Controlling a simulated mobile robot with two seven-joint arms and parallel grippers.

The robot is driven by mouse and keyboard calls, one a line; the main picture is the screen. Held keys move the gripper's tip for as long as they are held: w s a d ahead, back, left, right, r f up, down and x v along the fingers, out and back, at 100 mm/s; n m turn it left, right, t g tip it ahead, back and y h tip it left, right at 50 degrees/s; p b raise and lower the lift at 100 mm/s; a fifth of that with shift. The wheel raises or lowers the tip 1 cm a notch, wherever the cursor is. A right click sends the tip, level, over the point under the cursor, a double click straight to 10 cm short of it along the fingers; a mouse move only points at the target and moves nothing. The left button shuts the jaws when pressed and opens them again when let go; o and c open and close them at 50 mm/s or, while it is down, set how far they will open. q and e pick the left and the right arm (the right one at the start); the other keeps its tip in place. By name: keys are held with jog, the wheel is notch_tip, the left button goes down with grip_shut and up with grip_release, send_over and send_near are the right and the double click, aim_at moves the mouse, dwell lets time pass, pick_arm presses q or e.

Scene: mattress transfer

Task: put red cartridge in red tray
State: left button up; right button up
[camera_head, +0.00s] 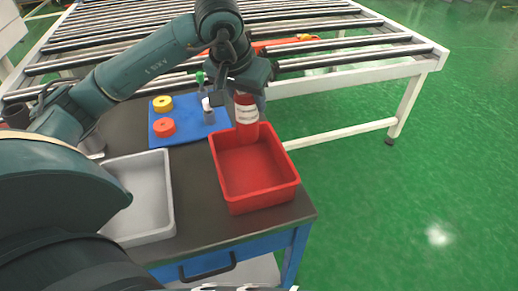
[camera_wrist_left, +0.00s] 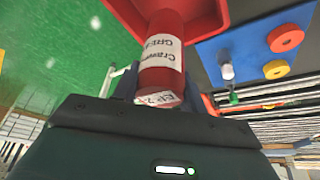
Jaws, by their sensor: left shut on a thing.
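The red cartridge (camera_head: 246,112) with a white label is held by my left gripper (camera_head: 242,92), which is shut on it. It hangs upright at the back edge of the red tray (camera_head: 282,190), its lower end at or just above the tray's far part; I cannot tell whether it touches. In the left wrist view the cartridge (camera_wrist_left: 164,62) fills the middle, with printed label, and the red tray (camera_wrist_left: 214,12) lies behind it. The red tray is empty otherwise. My right gripper is in neither view.
A grey tray (camera_head: 158,190) stands left of the red tray on the dark table (camera_head: 195,205). A blue mat (camera_head: 185,131) behind holds a yellow ring (camera_head: 162,104), a red ring (camera_head: 165,127) and a small white bottle (camera_head: 208,113). A roller conveyor (camera_head: 340,52) stands behind.

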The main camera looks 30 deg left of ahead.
aim_at(246, 117)
pick_arm(q)
jog(key=f, duration=0.4)
jog(key=shift+s+f, duration=0.3)
jog(key=shift+w+f, duration=0.1)
jog(key=shift+f, duration=2)
jog(key=o, duration=0.6)
jog(key=shift+f+b, duration=0.2)
jog(key=shift+b, duration=0.15)
jog(key=o, duration=0.5)
jog(key=shift+r, duration=0.1)
